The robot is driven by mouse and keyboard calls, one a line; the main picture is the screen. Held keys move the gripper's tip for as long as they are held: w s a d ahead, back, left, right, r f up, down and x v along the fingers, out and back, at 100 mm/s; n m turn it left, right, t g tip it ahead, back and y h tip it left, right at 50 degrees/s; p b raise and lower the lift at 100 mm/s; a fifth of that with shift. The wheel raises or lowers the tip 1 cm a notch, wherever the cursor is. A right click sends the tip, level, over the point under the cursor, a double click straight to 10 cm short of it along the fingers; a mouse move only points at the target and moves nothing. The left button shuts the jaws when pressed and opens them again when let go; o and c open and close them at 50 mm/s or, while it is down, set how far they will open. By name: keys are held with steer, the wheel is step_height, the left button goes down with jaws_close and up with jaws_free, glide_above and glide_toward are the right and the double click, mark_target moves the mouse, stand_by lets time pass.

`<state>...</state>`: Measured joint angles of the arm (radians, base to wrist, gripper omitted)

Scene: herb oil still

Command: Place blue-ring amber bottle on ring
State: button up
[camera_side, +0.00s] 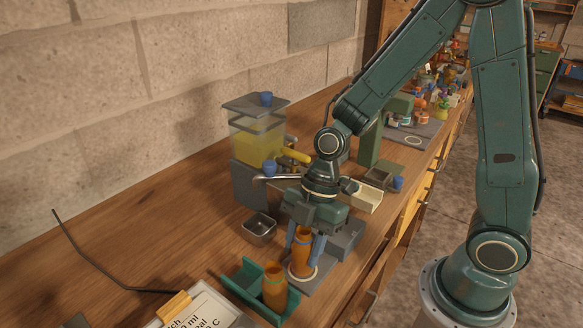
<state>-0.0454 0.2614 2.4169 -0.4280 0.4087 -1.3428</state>
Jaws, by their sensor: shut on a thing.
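An amber bottle (301,258) stands upright between the fingers of my gripper (304,244), which is shut on its upper part. Its base is at a pale ring (313,276) on a grey plate (325,283); I cannot tell whether it rests there or hangs just above. A blue ring on this bottle cannot be made out, as the blue-grey fingers cover its sides. A second amber bottle (274,287) stands upright in a green holder (239,278), to the left and nearer the camera.
Behind stands the still with a yellow-liquid tank (257,138). A grey block (347,238) is close on the right. A notice with an orange clip (174,306) lies at the front. The left bench is mostly clear, except for a bent dark rod (93,259).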

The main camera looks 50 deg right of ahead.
steer(key=shift+f, duration=0.1)
steer(key=o, duration=1)
steer(key=v, duration=1.2)
